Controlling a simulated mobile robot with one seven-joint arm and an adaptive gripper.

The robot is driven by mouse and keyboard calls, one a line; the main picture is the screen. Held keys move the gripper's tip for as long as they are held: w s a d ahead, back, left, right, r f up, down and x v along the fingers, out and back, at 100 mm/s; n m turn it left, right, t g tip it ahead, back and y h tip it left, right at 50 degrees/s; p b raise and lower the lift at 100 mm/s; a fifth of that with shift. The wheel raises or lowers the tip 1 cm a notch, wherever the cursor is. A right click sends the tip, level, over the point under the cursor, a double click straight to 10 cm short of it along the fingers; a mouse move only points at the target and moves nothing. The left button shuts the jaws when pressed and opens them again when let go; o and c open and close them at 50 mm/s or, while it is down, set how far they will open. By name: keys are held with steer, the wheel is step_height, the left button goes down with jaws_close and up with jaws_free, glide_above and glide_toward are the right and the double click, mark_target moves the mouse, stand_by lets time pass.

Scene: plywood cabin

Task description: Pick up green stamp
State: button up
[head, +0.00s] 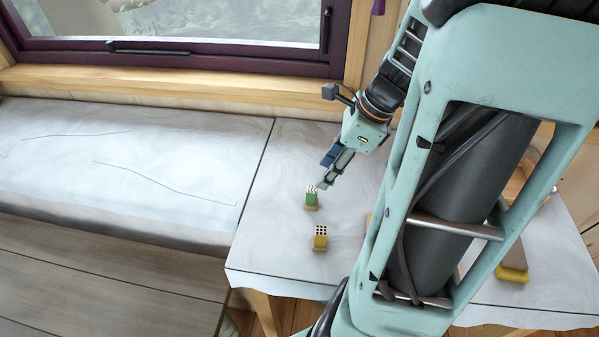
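The green stamp (311,200) stands on the white table (285,240). It is a small green block with a wooden base and a pale, dotted top. My gripper (323,186) is just above and to the right of it in the picture, with its fingers pointing down and left. The fingertips overlap or come very close to the stamp's upper right side; I cannot tell whether they touch it. The fingers are small and seen from the side, so the gap between them is not clear.
A yellow stamp (320,239) with a dotted top stands just in front of the green one. Another yellow-ended object (512,274) lies at the right, partly behind my arm. A white cushioned bench (110,165) adjoins the table at left, below a window (190,20).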

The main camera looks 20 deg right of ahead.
mark_target(315, 189)
steer(key=x, duration=0.5)
steer(key=shift+f, duration=0.15)
steer(key=shift+d+x, duration=0.2)
steer(key=shift+x, duration=1.1)
steer(key=shift+d+x, duration=0.25)
steer(key=shift+x, duration=1)
steer(key=shift+f, duration=0.15)
jaws_close()
